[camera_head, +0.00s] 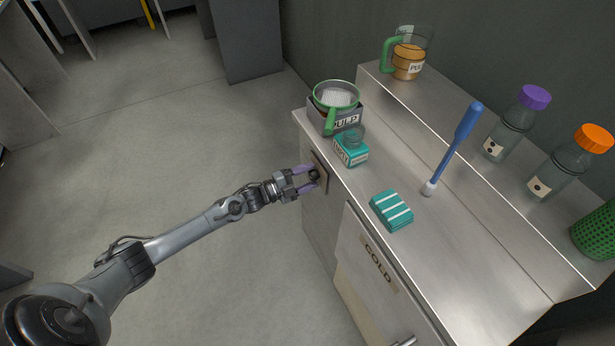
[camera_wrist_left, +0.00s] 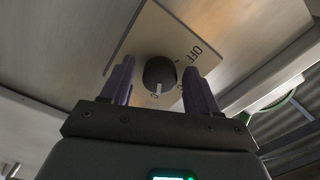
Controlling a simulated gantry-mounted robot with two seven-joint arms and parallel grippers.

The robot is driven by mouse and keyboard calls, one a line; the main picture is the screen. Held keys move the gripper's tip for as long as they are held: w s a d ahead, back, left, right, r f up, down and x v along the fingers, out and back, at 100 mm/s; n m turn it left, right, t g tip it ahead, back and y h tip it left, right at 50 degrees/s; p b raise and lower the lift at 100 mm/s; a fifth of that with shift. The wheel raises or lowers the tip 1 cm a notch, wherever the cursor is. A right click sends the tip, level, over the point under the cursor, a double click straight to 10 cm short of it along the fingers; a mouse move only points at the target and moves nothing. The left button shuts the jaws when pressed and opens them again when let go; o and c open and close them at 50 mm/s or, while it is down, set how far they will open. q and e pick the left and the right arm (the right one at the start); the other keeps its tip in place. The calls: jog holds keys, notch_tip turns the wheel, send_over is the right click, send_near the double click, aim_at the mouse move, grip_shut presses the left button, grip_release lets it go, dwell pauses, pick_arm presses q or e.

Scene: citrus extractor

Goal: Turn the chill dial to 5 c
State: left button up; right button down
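A white mark on the knob points toward the bottom of the left wrist view. "OFF" is printed on the plate to the knob's right; other markings near the knob are small or partly hidden, so I cannot read 5 c. My left gripper (camera_head: 311,179) is at the plate, its purple fingers open on either side of the knob. Gaps show between fingers and knob in the left wrist view. My right gripper is not in view.
A "COLD" door (camera_head: 365,275) is below.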

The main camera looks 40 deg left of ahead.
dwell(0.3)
pick_arm(q)
jog(key=p+v, duration=0.3)
jog(key=v, duration=0.7)
jog(key=shift+s+a+p, duration=0.15)
jog(key=shift+s+p, duration=0.15)
jog(key=shift+s, duration=0.1)
